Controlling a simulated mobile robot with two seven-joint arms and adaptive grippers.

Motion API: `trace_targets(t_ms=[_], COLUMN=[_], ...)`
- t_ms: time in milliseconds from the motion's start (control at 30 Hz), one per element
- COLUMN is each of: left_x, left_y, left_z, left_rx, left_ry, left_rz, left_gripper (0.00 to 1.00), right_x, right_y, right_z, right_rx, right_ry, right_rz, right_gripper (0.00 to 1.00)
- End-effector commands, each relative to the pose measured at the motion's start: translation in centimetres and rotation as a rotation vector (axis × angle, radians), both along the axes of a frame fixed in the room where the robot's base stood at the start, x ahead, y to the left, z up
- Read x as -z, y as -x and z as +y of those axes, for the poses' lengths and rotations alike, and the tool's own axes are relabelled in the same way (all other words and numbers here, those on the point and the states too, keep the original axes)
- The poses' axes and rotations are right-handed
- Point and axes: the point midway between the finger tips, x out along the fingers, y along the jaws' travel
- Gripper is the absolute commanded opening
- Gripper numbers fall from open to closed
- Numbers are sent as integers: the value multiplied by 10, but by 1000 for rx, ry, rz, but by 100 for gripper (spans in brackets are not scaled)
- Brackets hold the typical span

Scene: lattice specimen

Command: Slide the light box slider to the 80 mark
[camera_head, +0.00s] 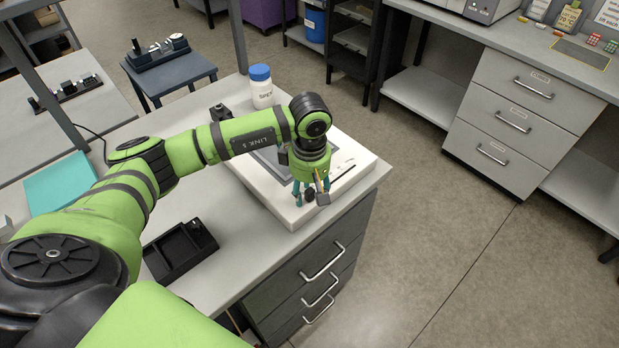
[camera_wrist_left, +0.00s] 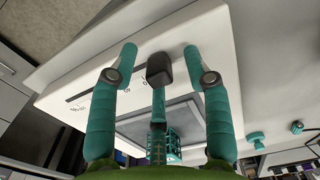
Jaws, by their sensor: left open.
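The white light box (camera_head: 365,160) lies on the bench near its right end, with a grey panel on top; it also fills much of the left wrist view (camera_wrist_left: 215,60). A dark slider knob (camera_wrist_left: 160,68) stands near the box's front edge; in the head view it is a small black shape (camera_head: 309,195). A dark slot with small printed marks runs left from it in the wrist view; the numbers are hard to read. My left gripper (camera_wrist_left: 160,53) is open, pointing down, with its teal fingers (camera_head: 311,191) on either side of the knob and visible gaps. My right gripper is out of view.
A teal lattice piece (camera_wrist_left: 172,150) shows beyond the knob. A white jar with a blue lid (camera_head: 261,88) stands behind the box. A black tray (camera_head: 180,255) lies on the bench at front left. Open floor lies right of the bench.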

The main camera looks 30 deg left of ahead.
Motion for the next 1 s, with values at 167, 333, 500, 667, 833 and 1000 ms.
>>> trace_targets(t_ms=[167, 333, 500, 667, 833, 1000], left_x=[2, 2, 2, 2, 2, 0], left_y=[0, 0, 0, 0, 0, 0], left_z=[0, 0, 0, 0, 0, 0], left_rx=[0, 0, 0, 0, 0, 0], left_ry=[0, 0, 0, 0, 0, 0], left_rz=[0, 0, 0, 0, 0, -1], left_gripper=[49, 17, 0, 49, 49, 49], right_x=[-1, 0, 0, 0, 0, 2], right_y=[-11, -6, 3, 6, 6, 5], right_z=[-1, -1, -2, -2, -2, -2], right_rx=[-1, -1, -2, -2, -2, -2], right_ry=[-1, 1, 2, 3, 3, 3], right_rz=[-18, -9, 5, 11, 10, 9], right_gripper=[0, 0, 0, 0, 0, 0])
